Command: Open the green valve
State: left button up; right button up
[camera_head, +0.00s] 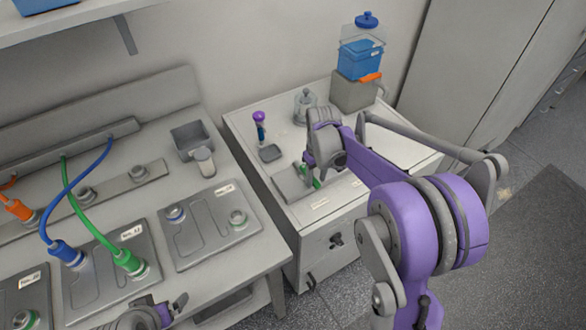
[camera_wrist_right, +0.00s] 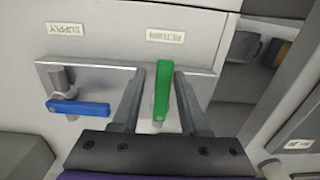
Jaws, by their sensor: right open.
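The green valve handle (camera_wrist_right: 162,92) stands upright in the right wrist view, under a label reading RETURN that appears upside down. My right gripper (camera_wrist_right: 160,78) is open, with one finger on each side of the green handle and a visible gap on both sides. In the head view a bit of green (camera_head: 317,183) shows by my right gripper (camera_head: 306,178), and the arm hides much of that spot.
A blue valve handle (camera_wrist_right: 80,107) lies crosswise left of the green one, under a SUPPLY label (camera_wrist_right: 66,29).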

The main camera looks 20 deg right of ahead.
pick_arm(q)
jog(key=r, duration=0.1)
jog(key=w+r+p, duration=0.1)
jog(key=r+p, duration=0.1)
jog(key=r, duration=0.1)
jog(key=shift+w+r, duration=0.1)
jog(key=shift+w, duration=0.3)
pick_arm(e)
notch_tip(320, 180, up, 6)
jog(key=shift+w+d+r, duration=0.1)
jog(key=shift+d+r, duration=0.05)
jog(key=shift+r, duration=0.05)
pick_arm(q)
jog(key=shift+s, duration=0.1)
pick_arm(e)
jog(key=s+a+r+t, duration=0.1)
jog(key=s+a+t, duration=0.2)
jog(key=s, duration=0.6)
jog(key=s+a+r+m+t, duration=0.1)
jog(key=s+a+t, duration=0.1)
jog(key=s+a, duration=0.6)
jog(key=shift+s+m+t, duration=0.3)
jog(key=shift+s+t, duration=0.1)
jog(key=shift+s, duration=0.75)
jog(key=shift+d, duration=0.1)
